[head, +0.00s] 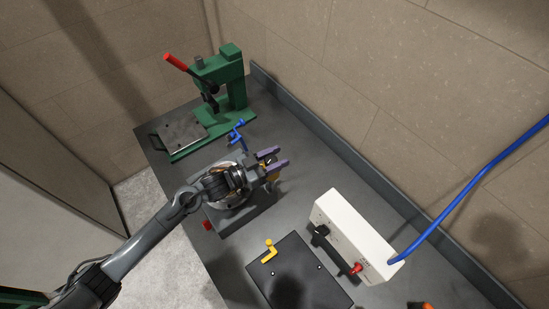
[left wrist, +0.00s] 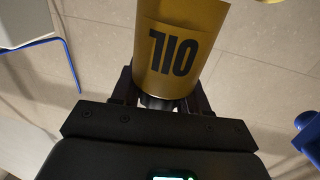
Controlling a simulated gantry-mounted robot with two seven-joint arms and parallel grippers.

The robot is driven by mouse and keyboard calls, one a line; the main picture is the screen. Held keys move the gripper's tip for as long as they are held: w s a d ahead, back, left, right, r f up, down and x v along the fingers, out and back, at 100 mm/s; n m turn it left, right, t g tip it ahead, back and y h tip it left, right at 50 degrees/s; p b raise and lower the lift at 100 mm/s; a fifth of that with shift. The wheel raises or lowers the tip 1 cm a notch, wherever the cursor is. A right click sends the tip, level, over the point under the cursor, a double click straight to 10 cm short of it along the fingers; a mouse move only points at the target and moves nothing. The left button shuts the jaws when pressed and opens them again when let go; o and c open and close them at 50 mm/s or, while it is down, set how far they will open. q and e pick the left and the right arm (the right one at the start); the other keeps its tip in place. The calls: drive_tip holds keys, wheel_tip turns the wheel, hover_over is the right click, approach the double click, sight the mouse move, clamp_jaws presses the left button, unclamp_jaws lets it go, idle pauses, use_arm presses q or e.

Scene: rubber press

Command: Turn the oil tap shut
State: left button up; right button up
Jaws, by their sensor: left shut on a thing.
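The oil container shows in the left wrist view as a yellow cylinder (left wrist: 178,50) marked OIL; only a little yellow (head: 273,173) shows beside my gripper in the head view. My left gripper (head: 275,160) is over the middle of the bench, its fingers pointing right. In the left wrist view its dark fingers (left wrist: 160,98) are shut around a black part at the cylinder's near end. I cannot tell the tap's shape or how far it is turned, as the fingers and cylinder hide it. My right gripper is not in view.
A green press (head: 232,85) with a red handle stands at the back left, a blue clamp (head: 237,133) near it. A white box (head: 352,232) with a black lever and blue hose (head: 465,192) stands right. A dark plate (head: 300,275) with a yellow handle (head: 268,252) lies in front.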

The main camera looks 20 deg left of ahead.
use_arm(q)
drive_tip(key=shift+d+m+g+h+b, duration=0.1)
drive_tip(key=shift+m+g+h+b, duration=0.4)
drive_tip(key=shift+m+g+h, duration=0.65)
drive_tip(key=shift+s+g, duration=0.1)
drive_tip(key=shift+g, duration=0.15)
drive_tip(key=o, duration=1)
drive_tip(key=shift+c, duration=0.2)
